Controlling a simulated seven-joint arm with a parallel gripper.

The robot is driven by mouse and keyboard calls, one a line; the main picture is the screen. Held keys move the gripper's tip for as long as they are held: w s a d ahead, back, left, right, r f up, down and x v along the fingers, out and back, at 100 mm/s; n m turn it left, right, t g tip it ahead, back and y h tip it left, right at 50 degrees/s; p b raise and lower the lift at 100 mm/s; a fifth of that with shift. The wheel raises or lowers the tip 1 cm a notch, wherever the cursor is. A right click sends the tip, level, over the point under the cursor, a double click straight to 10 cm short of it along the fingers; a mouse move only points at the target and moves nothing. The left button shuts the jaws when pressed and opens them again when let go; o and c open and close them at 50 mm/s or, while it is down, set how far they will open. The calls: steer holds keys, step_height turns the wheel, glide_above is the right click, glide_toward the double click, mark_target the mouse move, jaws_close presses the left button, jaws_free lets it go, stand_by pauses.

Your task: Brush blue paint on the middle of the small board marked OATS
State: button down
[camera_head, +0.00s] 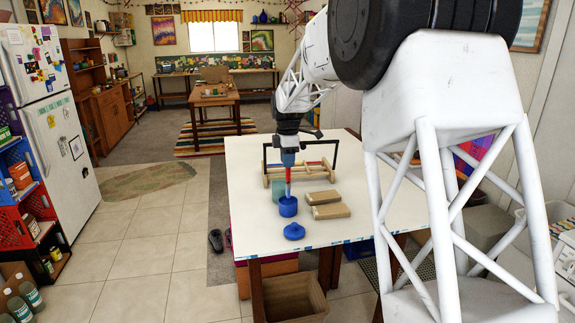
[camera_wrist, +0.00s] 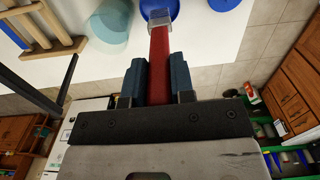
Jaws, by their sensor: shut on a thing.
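My gripper (camera_head: 289,160) points down over the white table and is shut on the red handle of a brush (camera_head: 288,176). In the wrist view the red brush (camera_wrist: 160,60) lies between the two fingers (camera_wrist: 160,85), with a pale ferrule at its far end. The brush's lower end is at the blue paint pot (camera_head: 287,208), which also shows in the wrist view (camera_wrist: 158,6); its bristles are hidden. Two small tan boards, one farther (camera_head: 321,197) and one nearer (camera_head: 331,211), lie flat right of the pot. I can read no OATS marking on either.
A blue lid (camera_head: 294,231) lies in front of the pot. A wooden rack (camera_head: 318,170) and a dark upright frame (camera_head: 334,150) stand behind. A translucent teal cup (camera_wrist: 108,20) is beside the pot. The front left of the white table (camera_head: 250,235) is clear.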

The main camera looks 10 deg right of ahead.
steer(key=shift+r, duration=1.95)
steer(key=s+a+f+m, duration=0.2)
steer(key=a+f, duration=0.1)
steer(key=a, duration=1.2)
steer(key=s+a+f+m, duration=0.2)
steer(key=a+m, duration=0.1)
steer(key=a, duration=1.3)
steer(key=s+a+f+m, duration=0.1)
steer(key=s+a, duration=0.4)
steer(key=a, duration=0.4)
steer(key=s+a+f+m, duration=0.2)
steer(key=s+a, duration=0.3)
steer(key=a, duration=0.5)
steer(key=s+a+f+m, duration=0.2)
steer(key=s+a, duration=0.3)
steer(key=a, duration=0.4)
steer(key=shift+a+f, duration=0.2)
